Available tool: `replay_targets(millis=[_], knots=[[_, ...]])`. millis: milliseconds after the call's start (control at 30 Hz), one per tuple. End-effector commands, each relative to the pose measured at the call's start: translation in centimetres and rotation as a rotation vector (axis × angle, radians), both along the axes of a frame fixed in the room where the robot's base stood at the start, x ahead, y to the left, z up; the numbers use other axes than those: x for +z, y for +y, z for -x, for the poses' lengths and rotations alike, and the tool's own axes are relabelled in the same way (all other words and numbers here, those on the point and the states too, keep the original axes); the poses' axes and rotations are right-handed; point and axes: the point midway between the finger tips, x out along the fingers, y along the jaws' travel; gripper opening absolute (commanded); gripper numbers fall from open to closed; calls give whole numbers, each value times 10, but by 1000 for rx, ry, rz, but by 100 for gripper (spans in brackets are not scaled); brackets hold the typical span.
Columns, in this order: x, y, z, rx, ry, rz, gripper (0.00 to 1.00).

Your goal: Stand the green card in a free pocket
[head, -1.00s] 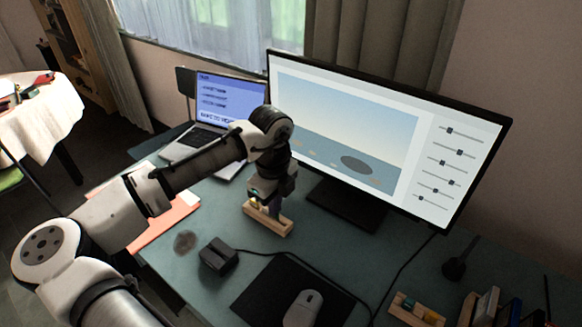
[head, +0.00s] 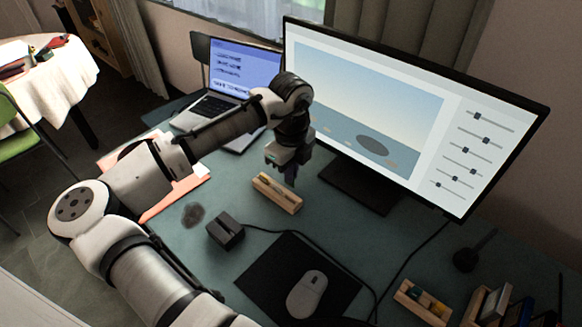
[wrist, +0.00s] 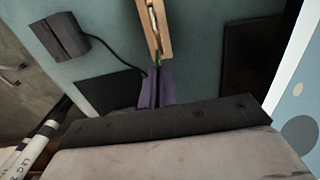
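A pale wooden holder (head: 283,199) with a slotted top lies on the teal desk. My gripper (head: 291,180) points down just above and behind its right half in the head view. In the wrist view the holder (wrist: 165,36) runs away from my fingertips. My two purplish fingers (wrist: 157,70) are close together there. A thin green sliver, the green card (wrist: 157,60), shows edge-on at their tips; most of it is hidden. Whether its lower edge touches the holder cannot be told. A small yellowish piece shows in the holder's left part.
A second wooden holder (head: 412,301) with coloured pieces stands at the front right, beside books (head: 493,306). A black box (head: 225,229) with a cable, a mouse (head: 307,294) on a dark mat, a monitor (head: 400,110) and a laptop (head: 232,80) surround the first holder.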

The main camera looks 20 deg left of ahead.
Motion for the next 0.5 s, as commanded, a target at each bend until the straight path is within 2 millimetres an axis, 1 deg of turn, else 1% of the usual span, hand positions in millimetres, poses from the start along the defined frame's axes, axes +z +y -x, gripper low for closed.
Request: replay_targets(millis=[33,200,400,500], knots=[[-9,0,0,0,0,1,0],[-26,0,0,-1,-1,1,0],[-40,0,0,0,0,0,0],[-44,0,0,0,0,0,0]])
